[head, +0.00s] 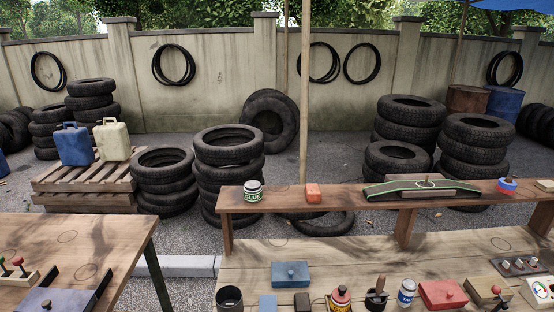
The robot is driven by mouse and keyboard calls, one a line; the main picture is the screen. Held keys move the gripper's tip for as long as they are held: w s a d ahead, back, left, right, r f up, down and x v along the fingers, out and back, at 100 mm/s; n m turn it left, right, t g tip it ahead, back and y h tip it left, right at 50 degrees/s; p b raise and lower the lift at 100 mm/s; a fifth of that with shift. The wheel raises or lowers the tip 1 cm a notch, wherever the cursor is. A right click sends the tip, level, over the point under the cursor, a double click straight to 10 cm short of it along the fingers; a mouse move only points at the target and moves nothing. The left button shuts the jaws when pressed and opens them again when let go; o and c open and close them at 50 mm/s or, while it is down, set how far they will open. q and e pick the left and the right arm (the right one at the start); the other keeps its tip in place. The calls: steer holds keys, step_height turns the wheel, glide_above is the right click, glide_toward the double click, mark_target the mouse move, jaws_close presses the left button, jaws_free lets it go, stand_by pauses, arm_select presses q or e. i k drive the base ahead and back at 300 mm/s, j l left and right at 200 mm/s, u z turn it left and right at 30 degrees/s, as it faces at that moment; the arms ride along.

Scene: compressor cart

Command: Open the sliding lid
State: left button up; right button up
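Several low boxes with knobs on top are in the head view, and I cannot tell which one has the sliding lid. A teal-blue box (291,275) sits on the wooden workbench (350,257), its top closed. A red box (442,293) and a tan wooden box (485,291) sit side by side at the bench's right. A larger blue-grey box (58,301) lies on the left table, cut off by the bottom edge. Neither of my grippers is in view.
A black cup (229,298), a red-and-yellow bottle (340,298) and a blue-white can (406,292) stand near the boxes. A gap separates the left table (110,237) from the bench.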

mark_target(482, 285)
steer(key=k+l+z, duration=0.1)
steer(key=z, duration=1.5)
